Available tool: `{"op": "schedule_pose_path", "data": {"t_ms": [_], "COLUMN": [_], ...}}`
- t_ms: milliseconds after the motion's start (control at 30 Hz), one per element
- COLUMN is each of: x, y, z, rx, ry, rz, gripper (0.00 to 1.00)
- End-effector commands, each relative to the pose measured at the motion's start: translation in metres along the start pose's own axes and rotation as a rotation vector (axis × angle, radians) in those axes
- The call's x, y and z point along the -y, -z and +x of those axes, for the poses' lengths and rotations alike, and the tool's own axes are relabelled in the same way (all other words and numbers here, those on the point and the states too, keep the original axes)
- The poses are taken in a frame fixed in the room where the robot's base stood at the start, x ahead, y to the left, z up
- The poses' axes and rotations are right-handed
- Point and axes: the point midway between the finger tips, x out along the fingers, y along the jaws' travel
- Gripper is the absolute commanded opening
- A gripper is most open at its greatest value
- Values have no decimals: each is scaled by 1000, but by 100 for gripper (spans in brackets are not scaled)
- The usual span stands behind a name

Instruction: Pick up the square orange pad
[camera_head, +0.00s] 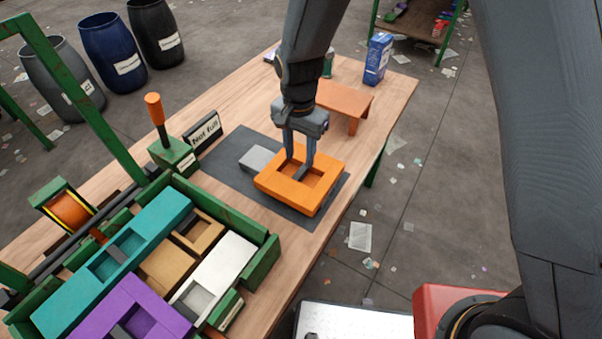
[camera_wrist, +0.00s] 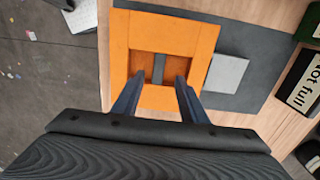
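The square orange pad (camera_head: 268,182) lies flat on a dark grey mat (camera_head: 228,165) on the wooden table. It has a square recess with a narrow grey bar across it. In the wrist view the orange pad (camera_wrist: 160,28) fills the upper middle. My gripper (camera_head: 298,168) points down over the recess, and its fingertips appear to be at or in it. In the wrist view my gripper (camera_wrist: 159,76) has its two fingers apart, one on each side of the grey bar (camera_wrist: 158,66), with gaps between. Whether the tips touch the pad's bottom is hard to tell.
A light grey block (camera_head: 258,158) lies beside the pad on the mat. A green-walled tray (camera_head: 262,255) holds teal, purple, tan and white pads. A lever box (camera_head: 173,158) and "Not full" sign (camera_head: 203,134) stand behind. A small orange bench (camera_head: 345,99) stands beyond the pad.

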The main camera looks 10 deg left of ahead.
Motion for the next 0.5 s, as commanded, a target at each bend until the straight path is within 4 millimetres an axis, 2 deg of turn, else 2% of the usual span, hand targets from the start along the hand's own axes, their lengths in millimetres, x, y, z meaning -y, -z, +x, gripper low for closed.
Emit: {"op": "schedule_pose_path", "data": {"t_ms": [267,500], "x": [-3,-4], "y": [-2,-3], "z": [22,50], "rx": [2,1], "ry": [-3,-2], "rz": [0,-1], "gripper": [39,39]}}
